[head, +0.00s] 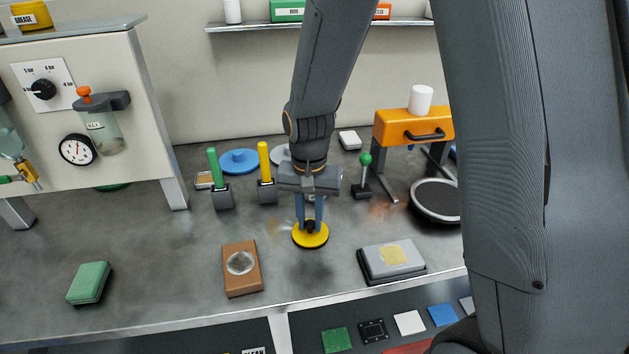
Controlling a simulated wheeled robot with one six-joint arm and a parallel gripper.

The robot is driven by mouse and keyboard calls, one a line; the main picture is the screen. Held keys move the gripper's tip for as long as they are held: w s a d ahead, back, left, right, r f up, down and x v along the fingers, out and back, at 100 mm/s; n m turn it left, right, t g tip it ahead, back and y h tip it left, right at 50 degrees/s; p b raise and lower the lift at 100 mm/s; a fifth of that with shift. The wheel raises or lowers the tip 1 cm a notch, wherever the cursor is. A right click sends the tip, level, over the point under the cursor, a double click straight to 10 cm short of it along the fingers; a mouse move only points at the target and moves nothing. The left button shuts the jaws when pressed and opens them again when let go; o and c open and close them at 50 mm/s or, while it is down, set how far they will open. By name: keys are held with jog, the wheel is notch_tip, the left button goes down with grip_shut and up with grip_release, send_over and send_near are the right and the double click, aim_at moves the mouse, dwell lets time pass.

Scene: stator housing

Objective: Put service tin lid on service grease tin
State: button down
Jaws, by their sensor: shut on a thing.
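The lid is a round yellow disc (301,239) with a dark rim and a small black knob. My gripper (311,224) points straight down with its two fingers shut on the knob. The lid lies level at or just above the bench top; I cannot tell whether it touches. A yellow tin marked GREASE (32,17) stands on top of the cream cabinet at the upper left, far from my gripper. The frame's top edge is close to the tin, and its inside is not clearly visible.
The cream cabinet (150,120) has a gauge and a knob. Green (220,185) and yellow (265,170) upright handles stand left of my gripper. A brown block (240,287) and a grey pad (376,262) flank the lid. The bench's left front is mostly clear, except a green box (88,283).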

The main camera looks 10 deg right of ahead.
jog(key=shift+r, duration=0.15)
jog(key=shift+r+p, duration=3.05)
jog(key=shift+r, duration=0.35)
jog(key=w+d+r+p, duration=0.1)
jog(key=w+d+r, duration=0.1)
jog(key=w, duration=0.5)
jog(key=w+d+r+m+p, duration=0.1)
jog(key=w+d+r, duration=0.1)
jog(key=w, duration=0.6)
jog(key=shift+r, duration=0.45)
jog(key=shift+f+b, duration=1.05)
jog(key=shift+f, duration=2.05)
jog(key=shift+f+b, duration=0.35)
jog(key=shift+f, duration=0.5)
